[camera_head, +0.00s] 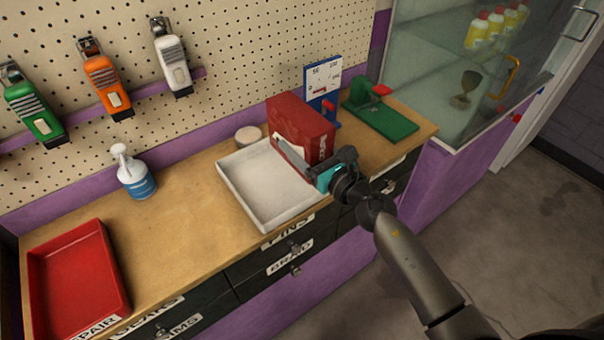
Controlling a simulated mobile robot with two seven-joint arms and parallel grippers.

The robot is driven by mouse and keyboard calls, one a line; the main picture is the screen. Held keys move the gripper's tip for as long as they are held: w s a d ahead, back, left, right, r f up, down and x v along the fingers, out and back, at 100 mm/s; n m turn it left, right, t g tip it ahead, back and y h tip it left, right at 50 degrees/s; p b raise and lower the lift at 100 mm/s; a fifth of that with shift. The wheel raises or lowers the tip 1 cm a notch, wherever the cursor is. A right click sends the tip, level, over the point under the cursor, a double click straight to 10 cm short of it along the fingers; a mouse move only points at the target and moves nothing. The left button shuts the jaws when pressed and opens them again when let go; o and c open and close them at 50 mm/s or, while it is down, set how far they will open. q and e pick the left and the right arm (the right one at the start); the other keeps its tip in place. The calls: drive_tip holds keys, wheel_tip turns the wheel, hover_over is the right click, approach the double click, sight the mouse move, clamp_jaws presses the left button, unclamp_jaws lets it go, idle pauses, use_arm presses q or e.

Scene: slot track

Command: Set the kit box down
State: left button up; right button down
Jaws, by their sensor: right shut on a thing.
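The kit box, a red box (305,120) with white marks on its side, is at the right end of the white tray (244,196) on the wooden bench. My right gripper (301,159) reaches in from the lower right and is shut on the box at its near lower side. The gripper hides part of that side and the box's lower edge. I cannot tell whether the box touches the tray or bench, or is held just above. My left gripper is not in view.
A red tray (119,262) and a blue-white spray bottle (136,178) stand to the left. A round tin (248,135), a blue sign (323,82) and a green device (380,119) stand near the box. Bare bench (180,225) lies between the trays.

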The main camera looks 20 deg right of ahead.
drive_tip(key=shift+f+b, duration=2.25)
drive_tip(key=shift+f, duration=0.85)
drive_tip(key=shift+f, duration=0.2)
unclamp_jaws()
drive_tip(key=shift+r, duration=0.1)
drive_tip(key=shift+s, duration=0.15)
drive_tip(key=b+v, duration=0.2)
drive_tip(key=v, duration=0.9)
drive_tip(key=shift+s+d, duration=0.15)
drive_tip(key=shift+s, duration=0.25)
drive_tip(key=shift+r, duration=0.1)
